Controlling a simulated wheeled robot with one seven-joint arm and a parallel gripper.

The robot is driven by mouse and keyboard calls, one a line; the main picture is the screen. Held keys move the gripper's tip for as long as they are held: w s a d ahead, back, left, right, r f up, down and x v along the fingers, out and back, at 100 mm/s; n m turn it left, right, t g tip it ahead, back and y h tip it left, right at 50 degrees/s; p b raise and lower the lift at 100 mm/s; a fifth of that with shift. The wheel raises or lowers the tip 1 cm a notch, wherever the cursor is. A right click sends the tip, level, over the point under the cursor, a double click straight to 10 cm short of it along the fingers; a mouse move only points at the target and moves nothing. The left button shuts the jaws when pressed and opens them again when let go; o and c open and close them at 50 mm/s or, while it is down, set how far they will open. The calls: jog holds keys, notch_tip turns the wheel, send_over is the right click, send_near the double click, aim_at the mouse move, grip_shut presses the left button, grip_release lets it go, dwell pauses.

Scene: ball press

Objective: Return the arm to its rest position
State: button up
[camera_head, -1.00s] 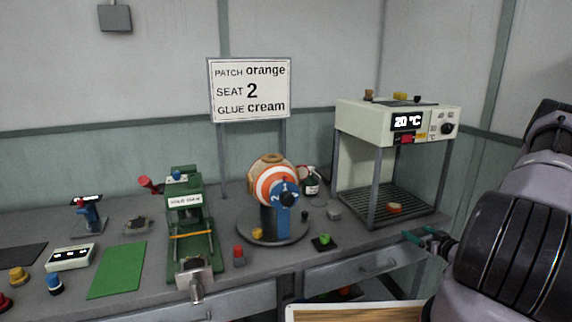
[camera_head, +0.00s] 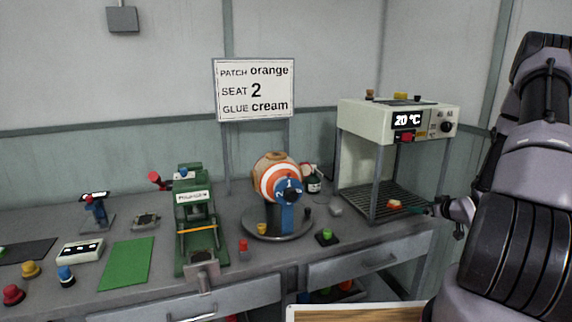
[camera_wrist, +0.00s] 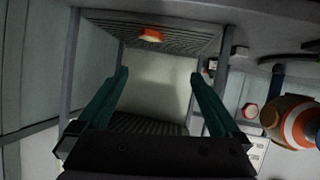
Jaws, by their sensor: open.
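My gripper (camera_wrist: 160,78) is open, with its two teal fingers apart and nothing between them. In the head view my gripper (camera_head: 425,211) is at the right, beside the press stand's lower right front. Its fingertips are close to the rack, and I cannot tell if they touch it. An orange-red piece (camera_head: 395,204) lies on the slatted rack (camera_head: 375,213); it also shows beyond the fingers in the wrist view (camera_wrist: 151,35). My arm (camera_head: 520,170) fills the right edge of the head view, bent at the elbow.
The heated press (camera_head: 398,118) reads 20 °C. A striped ball (camera_head: 272,178) sits behind a blue numbered dial (camera_head: 289,191). A green machine (camera_head: 200,222) and green mat (camera_head: 127,262) stand left. The sign (camera_head: 254,90) reads orange, 2, cream.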

jog(key=s+a+r+m+g+h, duration=0.1)
jog(key=s+a+r, duration=0.1)
jog(key=r, duration=0.7)
jog(key=s+a+r+m+g+h, duration=0.1)
jog(key=a+r+h, duration=0.1)
jog(key=r, duration=0.7)
jog(key=s+a+r+m+g+h, duration=0.1)
jog(key=s+a+r+m, duration=0.1)
jog(key=r, duration=0.7)
jog(key=s+a+r+m+g+y, duration=0.1)
jog(key=s+a+r+y, duration=0.1)
jog(key=s+a+r, duration=0.4)
jog(key=s+a+r+m+g+y, duration=0.1)
jog(key=s+a+r, duration=0.4)
jog(key=s+a, duration=0.6)
jog(key=s+m+y, duration=0.1)
jog(key=s, duration=0.7)
jog(key=shift+a+r+g, duration=0.3)
jog(key=shift+a+r, duration=0.05)
jog(key=shift+r, duration=0.05)
